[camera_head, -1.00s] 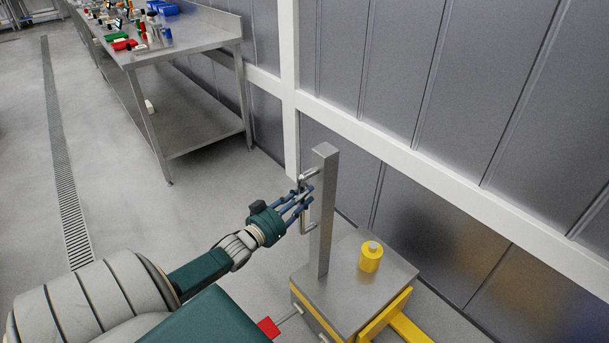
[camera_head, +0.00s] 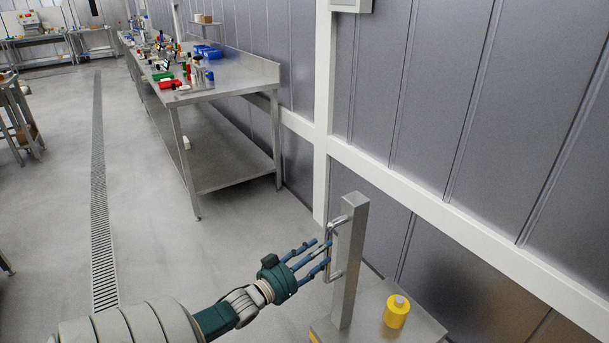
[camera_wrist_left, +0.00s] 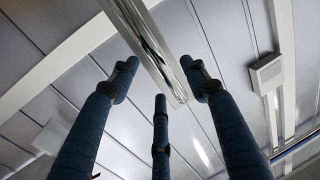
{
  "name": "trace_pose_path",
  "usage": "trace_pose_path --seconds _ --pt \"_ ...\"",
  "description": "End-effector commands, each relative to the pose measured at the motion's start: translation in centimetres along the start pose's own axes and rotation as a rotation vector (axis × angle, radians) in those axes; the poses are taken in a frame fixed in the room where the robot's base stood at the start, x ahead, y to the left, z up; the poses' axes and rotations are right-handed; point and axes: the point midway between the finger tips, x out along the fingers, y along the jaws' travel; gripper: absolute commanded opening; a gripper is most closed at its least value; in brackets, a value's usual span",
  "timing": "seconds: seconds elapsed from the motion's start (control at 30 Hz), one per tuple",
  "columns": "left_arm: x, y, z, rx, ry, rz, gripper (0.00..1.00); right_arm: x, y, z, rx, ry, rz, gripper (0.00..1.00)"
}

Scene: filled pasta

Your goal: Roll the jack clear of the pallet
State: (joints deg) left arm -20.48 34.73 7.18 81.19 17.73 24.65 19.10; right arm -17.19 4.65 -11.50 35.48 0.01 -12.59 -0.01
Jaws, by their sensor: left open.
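The jack shows at the bottom right of the head view. It has an upright grey steel post (camera_head: 348,262) with a bent metal handle (camera_head: 330,246) on its left side, and a flat steel top (camera_head: 372,318). My left gripper (camera_head: 322,254) reaches in from the left with its fingers at the handle. In the left wrist view the open fingers (camera_wrist_left: 160,80) spread around the shiny handle bar (camera_wrist_left: 148,45); I cannot tell if they touch it. The jack's lower part is cut off by the frame. No pallet is recognisable. My right gripper is not in view.
A yellow cylinder (camera_head: 396,313) stands on the jack's top. A panelled grey wall (camera_head: 440,190) runs close behind and right. A steel bench (camera_head: 222,88) with coloured items stands ahead along the wall. Open floor (camera_head: 150,215) with a drain grate (camera_head: 101,240) lies to the left.

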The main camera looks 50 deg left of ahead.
Motion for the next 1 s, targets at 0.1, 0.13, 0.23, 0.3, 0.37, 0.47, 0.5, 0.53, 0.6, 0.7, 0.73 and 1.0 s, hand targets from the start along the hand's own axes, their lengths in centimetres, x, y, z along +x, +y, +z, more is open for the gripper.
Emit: trace_pose_path --seconds 0.1,0.13,0.23,0.3,0.37,0.47,0.5,0.53,0.6,0.7,0.73,1.0 --pt "-2.9 0.0 0.1 0.000 -0.004 0.000 0.46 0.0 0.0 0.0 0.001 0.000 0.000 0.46" --pt "-3.5 0.0 0.2 -0.001 -0.004 0.000 0.46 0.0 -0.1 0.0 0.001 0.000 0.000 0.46" --pt "-5.2 0.0 0.1 -0.001 -0.003 -0.001 0.46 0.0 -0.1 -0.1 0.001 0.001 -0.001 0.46" --pt "-6.1 -0.1 0.1 -0.001 -0.002 -0.001 0.46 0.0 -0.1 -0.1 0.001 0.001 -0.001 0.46" --pt "-6.7 -0.1 0.0 0.000 -0.001 -0.001 0.46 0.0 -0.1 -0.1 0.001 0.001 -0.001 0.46" --pt "-7.2 -0.1 0.0 0.000 -0.001 -0.001 0.46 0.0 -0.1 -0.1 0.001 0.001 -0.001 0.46" --pt "-7.3 -0.1 0.0 0.000 0.000 -0.001 0.46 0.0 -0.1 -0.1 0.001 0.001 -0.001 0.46" --pt "-7.3 -0.1 0.0 0.000 0.000 -0.001 0.46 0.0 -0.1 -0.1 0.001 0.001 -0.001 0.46" --pt "-7.4 -0.1 0.0 0.000 0.000 -0.001 0.46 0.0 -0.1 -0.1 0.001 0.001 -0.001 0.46" --pt "-7.3 -0.1 0.0 0.000 0.000 -0.001 0.46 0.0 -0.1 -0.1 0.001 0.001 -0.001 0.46" --pt "-7.3 -0.1 0.0 0.000 0.000 -0.001 0.46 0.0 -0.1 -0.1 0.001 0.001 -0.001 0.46" --pt "-7.3 -0.1 0.0 -0.001 0.000 -0.001 0.46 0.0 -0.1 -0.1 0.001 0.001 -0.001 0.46"
